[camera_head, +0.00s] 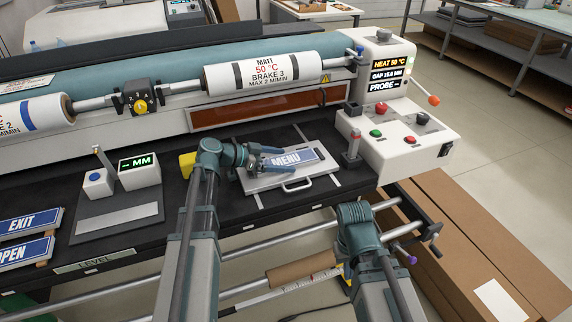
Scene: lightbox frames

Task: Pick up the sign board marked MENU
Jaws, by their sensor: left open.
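The MENU sign board (301,158) is a blue board with white letters. It lies flat on a light grey plate (258,183) with a handle at its front, on the black bench top. My left gripper (278,158) is open at the left end of the board, its fingers pointing right along it. I cannot tell whether the fingers touch the board. My right arm (356,222) is in front of the bench at the lower right, and its fingers are not clearly seen.
Signs marked EXIT (28,224) and OPEN (24,253) lie at the far left. A small MM display box (138,171) stands left of my left arm. The laminator roll (262,72) runs behind, and the control panel (398,145) stands at the right.

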